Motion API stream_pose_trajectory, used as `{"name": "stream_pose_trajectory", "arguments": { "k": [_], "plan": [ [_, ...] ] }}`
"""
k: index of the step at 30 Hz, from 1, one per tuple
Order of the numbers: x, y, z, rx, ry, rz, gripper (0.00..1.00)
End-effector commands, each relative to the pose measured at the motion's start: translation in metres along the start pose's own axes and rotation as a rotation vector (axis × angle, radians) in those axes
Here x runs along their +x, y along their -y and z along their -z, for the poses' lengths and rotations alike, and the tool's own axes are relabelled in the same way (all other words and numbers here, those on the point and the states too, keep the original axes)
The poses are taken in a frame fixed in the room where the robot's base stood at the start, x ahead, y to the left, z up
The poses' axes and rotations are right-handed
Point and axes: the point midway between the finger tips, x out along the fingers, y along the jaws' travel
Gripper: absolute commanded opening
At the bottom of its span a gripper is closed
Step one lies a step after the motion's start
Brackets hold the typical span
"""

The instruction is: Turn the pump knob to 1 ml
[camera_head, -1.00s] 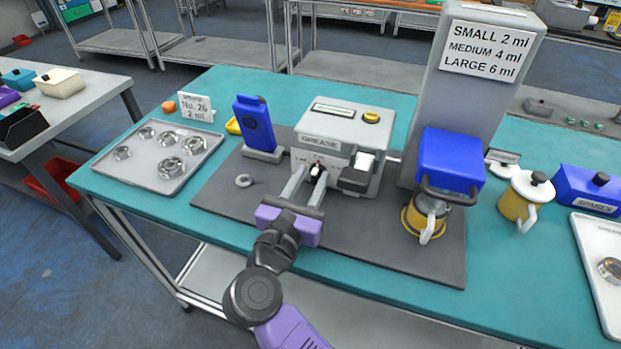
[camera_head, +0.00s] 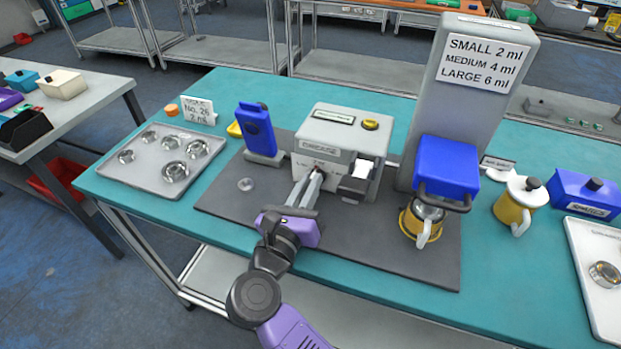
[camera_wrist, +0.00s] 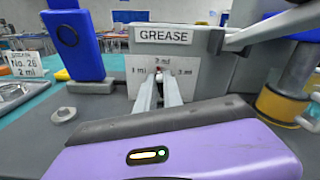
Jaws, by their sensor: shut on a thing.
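The grey pump marked GREASE (camera_head: 341,139) stands on the dark mat, and its label also shows in the wrist view (camera_wrist: 178,37). In the wrist view the fingertips (camera_wrist: 162,78) are shut on the small knob (camera_wrist: 159,73) at the plate's middle. The fingers cover most of the knob, so its exact setting cannot be told.
A blue-topped unit with a yellow cup (camera_head: 423,218) stands at right. A tray of metal parts (camera_head: 148,172) lies at far left.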

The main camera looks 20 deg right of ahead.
Motion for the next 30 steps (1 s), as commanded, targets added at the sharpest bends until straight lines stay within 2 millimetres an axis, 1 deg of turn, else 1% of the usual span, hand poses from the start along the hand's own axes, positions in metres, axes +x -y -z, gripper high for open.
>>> {"name": "stream_pose_trajectory", "arguments": {
  "k": [1,9,15,21,30],
  "plan": [
    [0.0002,0.0009,-0.0039,-0.044,-0.001,0.001,0.0],
    [0.0,-0.0024,-0.0033,-0.269,-0.001,0.0,0.0],
    [-0.0004,-0.0046,-0.0019,-0.401,0.0,-0.001,0.0],
    [-0.0002,-0.0058,-0.0001,-0.485,0.0,-0.001,0.0],
    [-0.0006,-0.0072,0.0013,-0.528,0.001,-0.002,0.0]
  ]
}}
